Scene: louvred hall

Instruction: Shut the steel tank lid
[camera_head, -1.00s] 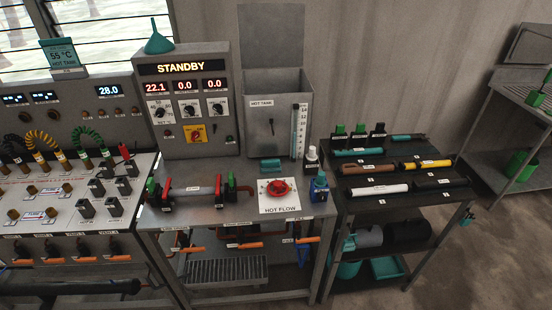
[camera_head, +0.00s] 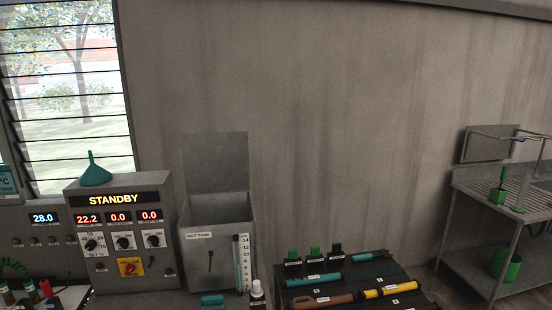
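The steel hot tank (camera_head: 220,245) is a grey box labelled HOT TANK, standing right of the STANDBY control box. Its lid (camera_head: 215,162) is a flat grey plate standing upright at the back of the tank, so the tank is open at the top. A level scale (camera_head: 241,263) runs up the tank's front right side. Neither of my grippers shows in the head view.
The control box (camera_head: 122,232) with a teal funnel (camera_head: 95,170) on top is left of the tank. A dark rack (camera_head: 375,292) with coloured tubes is to the right. A metal shelf (camera_head: 510,210) stands at far right. The wall behind is bare.

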